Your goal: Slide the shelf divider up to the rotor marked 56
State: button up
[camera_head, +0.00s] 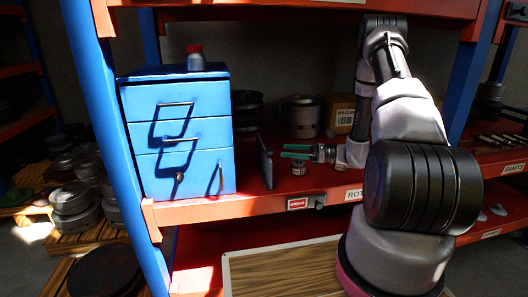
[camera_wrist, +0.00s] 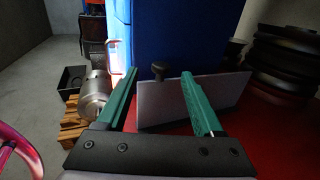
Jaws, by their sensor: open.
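The shelf divider (camera_head: 266,162) is a thin grey upright plate on the red shelf, right of the blue drawer cabinet. In the wrist view, the divider (camera_wrist: 225,88) carries a dark knob (camera_wrist: 159,68) near its left end. My gripper (camera_head: 285,151) is open, its green fingers pointing left at the divider. In the wrist view, the knob appears between the tips of my gripper (camera_wrist: 160,75); I cannot tell whether they touch the plate. Dark stacked rotors (camera_head: 248,111) and a grey metal rotor (camera_head: 302,116) stand behind. No number 56 is legible on any of them.
The blue cabinet (camera_head: 180,130) stands close left of the divider, with a red-topped item (camera_head: 195,58) on it. A small metal piece (camera_head: 299,168) sits below my fingers. A cardboard box (camera_head: 342,113) stands behind my arm. The shelf's front strip is mostly clear.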

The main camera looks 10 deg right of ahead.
jog(key=x, duration=1)
jog(key=shift+w+a+f, duration=0.2)
grip_shut()
dwell(1.1)
